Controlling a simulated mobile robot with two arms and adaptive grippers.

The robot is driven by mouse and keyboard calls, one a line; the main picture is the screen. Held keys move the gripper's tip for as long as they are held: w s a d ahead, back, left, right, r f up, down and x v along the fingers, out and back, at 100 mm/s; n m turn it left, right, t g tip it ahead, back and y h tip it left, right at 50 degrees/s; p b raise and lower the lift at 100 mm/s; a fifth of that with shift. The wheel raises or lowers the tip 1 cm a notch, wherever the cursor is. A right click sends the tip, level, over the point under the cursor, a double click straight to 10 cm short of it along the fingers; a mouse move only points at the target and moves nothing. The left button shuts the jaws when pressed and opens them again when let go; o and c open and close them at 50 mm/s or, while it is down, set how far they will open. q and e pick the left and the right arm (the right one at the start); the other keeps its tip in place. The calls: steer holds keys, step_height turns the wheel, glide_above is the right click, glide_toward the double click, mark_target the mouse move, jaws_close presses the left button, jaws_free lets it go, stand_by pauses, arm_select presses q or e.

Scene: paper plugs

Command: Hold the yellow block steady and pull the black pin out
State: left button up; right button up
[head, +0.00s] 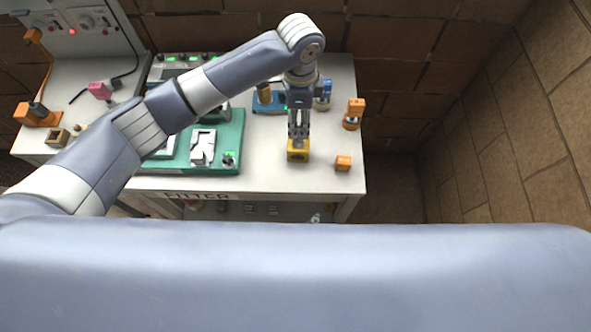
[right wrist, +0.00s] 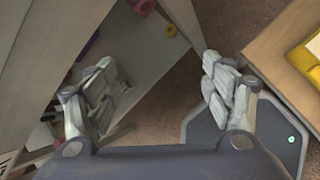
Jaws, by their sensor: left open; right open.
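The yellow block (head: 298,156) sits near the front edge of the white table, right of its middle, in the head view. My left gripper (head: 298,136) points down right over it, fingers apart; whether they touch it I cannot tell. The black pin cannot be made out; the gripper covers the block's top. My right gripper (right wrist: 158,82) shows in the right wrist view, open, with nothing between its fingers, well away from the block. It is not visible in the head view.
A small orange block (head: 343,163) lies right of the yellow block, an orange piece (head: 354,113) behind it. A green tray (head: 228,130) stands to the left and a blue fixture (head: 266,108) behind. A yellow thing (right wrist: 313,48) shows at the right wrist view's edge.

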steer(key=w+a+r+n+t, duration=0.1)
steer(key=w+a+r+n, duration=0.1)
steer(key=r, duration=0.3)
steer(key=w+a+r+n+t, duration=0.2)
steer(key=a+r+n, duration=0.1)
steer(key=r, duration=0.1)
steer(key=n+t, duration=0.3)
glide_toward(298, 147)
steer(key=x, duration=1.1)
steer(key=shift+w, duration=0.3)
steer(key=shift+c, duration=0.2)
steer(key=c, duration=1.4)
steer(key=shift+o, duration=0.2)
